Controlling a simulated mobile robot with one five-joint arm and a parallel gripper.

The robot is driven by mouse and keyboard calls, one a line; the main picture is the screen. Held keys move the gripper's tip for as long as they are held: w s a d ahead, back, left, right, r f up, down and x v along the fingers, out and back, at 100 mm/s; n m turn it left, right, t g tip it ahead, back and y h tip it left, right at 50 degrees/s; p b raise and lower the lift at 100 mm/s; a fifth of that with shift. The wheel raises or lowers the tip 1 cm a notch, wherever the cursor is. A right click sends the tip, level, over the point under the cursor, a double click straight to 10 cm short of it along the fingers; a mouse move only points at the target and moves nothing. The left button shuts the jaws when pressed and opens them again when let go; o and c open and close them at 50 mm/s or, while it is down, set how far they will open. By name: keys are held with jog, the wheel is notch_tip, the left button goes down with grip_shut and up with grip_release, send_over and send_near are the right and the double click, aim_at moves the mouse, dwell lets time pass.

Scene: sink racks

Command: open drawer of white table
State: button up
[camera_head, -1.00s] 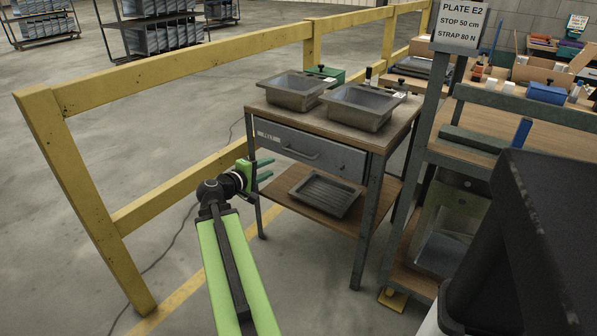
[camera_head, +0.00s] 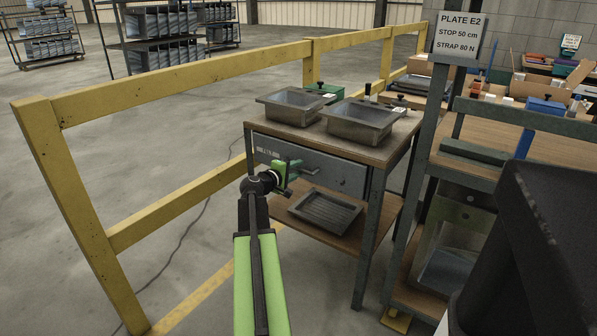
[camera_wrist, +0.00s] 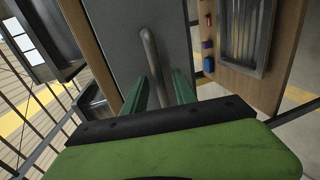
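The table (camera_head: 376,155) has a brown wooden top, grey legs and a lower shelf, rather than looking white. Its grey drawer (camera_head: 345,177) sits under the top and looks flush with the frame. My gripper (camera_head: 293,170) is in front of the drawer's left half and covers part of the handle in the head view. In the wrist view, the two green fingers (camera_wrist: 160,82) are apart. The bar handle (camera_wrist: 151,55) on the drawer front (camera_wrist: 125,40) reaches into the space between them. Whether a finger touches the handle I cannot tell.
Two metal basins (camera_head: 360,122) stand on the table top, and a ribbed tray (camera_head: 325,210) lies on the lower shelf. A yellow rail (camera_head: 190,77) runs left of and behind the table. A grey workbench (camera_head: 455,167) stands close on the right. Floor in front is clear.

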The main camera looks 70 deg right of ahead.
jog(key=shift+s+d+f, duration=0.1)
jog(key=shift+d, duration=0.35)
grip_shut()
dwell(1.0)
